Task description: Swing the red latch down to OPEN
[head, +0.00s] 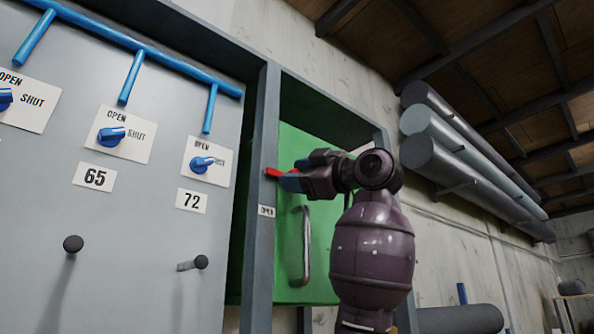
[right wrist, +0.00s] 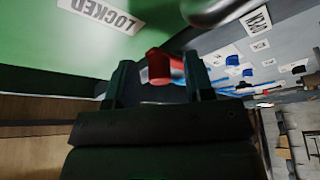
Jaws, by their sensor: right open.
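The red latch (head: 271,172) sticks out at the grey post beside the green door (head: 289,240), roughly level in the head view. My right gripper (head: 288,181) is at the latch, its fingertips partly hiding it. In the right wrist view the red latch (right wrist: 163,66) shows between the two fingers of my open right gripper (right wrist: 160,80); I cannot tell whether they touch it. A small OPEN label (head: 266,211) is on the post below the latch. A LOCKED label (right wrist: 103,13) is on the green surface in the wrist view. My left gripper is not in view.
A metal door handle (head: 305,245) stands out just below my right gripper. The grey panel (head: 130,220) at left carries blue knobs, blue pipes and dark pegs. Grey rolls (head: 470,165) hang on the wall at right.

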